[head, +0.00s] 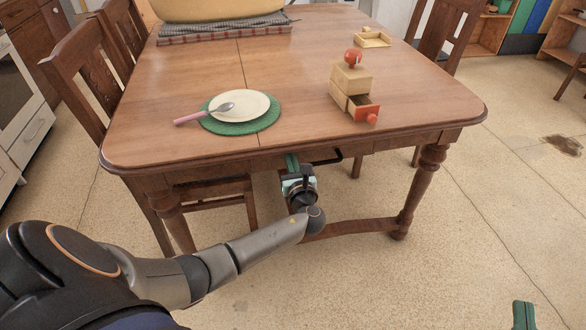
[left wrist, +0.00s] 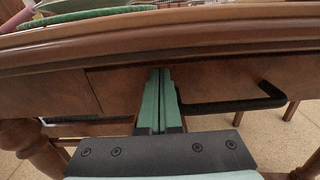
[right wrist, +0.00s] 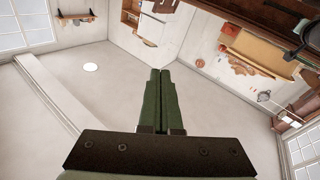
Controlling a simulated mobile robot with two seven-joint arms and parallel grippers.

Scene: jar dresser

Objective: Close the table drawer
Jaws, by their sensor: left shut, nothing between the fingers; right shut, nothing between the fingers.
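The table drawer is a brown wooden front (left wrist: 215,82) under the tabletop edge, with a black bar handle (left wrist: 235,105) in the left wrist view. The handle also shows under the table's front edge in the head view (head: 328,159). The drawer front looks nearly in line with the apron; I cannot tell if a small gap is left. My right gripper (head: 523,315) is shut and empty, away from the table at the lower right.
The wooden table (head: 290,60) holds a plate (head: 245,104) with a spoon on a green mat, and a small wooden box (head: 350,80) with its own little drawer out. Chairs (head: 85,75) stand at its sides.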

